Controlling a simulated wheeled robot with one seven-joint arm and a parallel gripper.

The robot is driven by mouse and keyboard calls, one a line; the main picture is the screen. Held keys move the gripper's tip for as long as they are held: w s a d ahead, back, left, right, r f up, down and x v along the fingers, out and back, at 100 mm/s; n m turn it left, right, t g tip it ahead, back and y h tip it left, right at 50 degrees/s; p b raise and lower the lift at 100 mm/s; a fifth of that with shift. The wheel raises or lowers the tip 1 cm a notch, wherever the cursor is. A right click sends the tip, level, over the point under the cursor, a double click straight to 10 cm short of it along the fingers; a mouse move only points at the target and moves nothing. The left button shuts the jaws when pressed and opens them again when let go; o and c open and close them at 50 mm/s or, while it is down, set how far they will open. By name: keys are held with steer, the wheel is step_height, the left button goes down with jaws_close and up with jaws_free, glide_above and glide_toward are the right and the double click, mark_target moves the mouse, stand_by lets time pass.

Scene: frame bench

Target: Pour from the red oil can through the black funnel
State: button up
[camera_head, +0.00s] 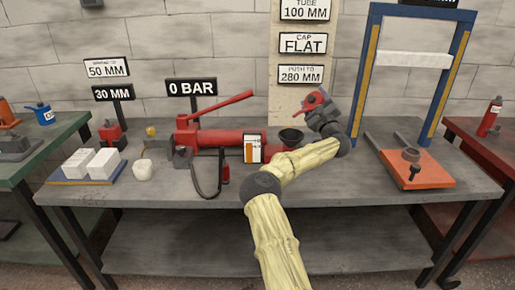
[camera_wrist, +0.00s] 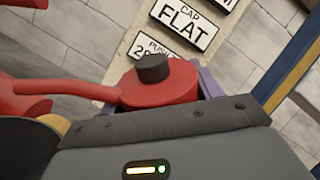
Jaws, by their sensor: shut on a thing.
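The red oil can (camera_head: 314,101) is held above the bench, up and to the right of the black funnel (camera_head: 291,136). In the wrist view the can (camera_wrist: 160,88) shows its round red top, a black cap and a red spout reaching left. My gripper (camera_head: 322,113) is shut on the can; its purple fingers show at the can's sides in the wrist view. The can looks tilted in the head view. The funnel stands upright at the right end of the red hand pump (camera_head: 215,135), apart from the can. No oil stream is visible.
A white panel with an orange bar (camera_head: 253,148) stands in front of the pump. A blue press frame (camera_head: 364,70) and an orange plate (camera_head: 418,170) are to the right. White blocks (camera_head: 103,160) lie at left. The bench front is mostly clear, crossed by my arm.

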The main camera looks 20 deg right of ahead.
steer(key=shift+d+f+m+h, duration=0.1)
steer(key=shift+f+m+h, duration=0.2)
steer(key=shift+m, duration=0.2)
steer(key=shift+f+m+g, duration=0.3)
steer(key=shift+f+m, duration=0.05)
steer(key=shift+m, duration=0.25)
steer(key=shift+d+r+m+h, duration=0.1)
steer(key=shift+m+h, duration=0.3)
steer(key=shift+m, duration=0.1)
steer(key=shift+d+m+g, duration=0.1)
steer(key=shift+m+g, duration=0.2)
steer(key=shift+w, duration=0.1)
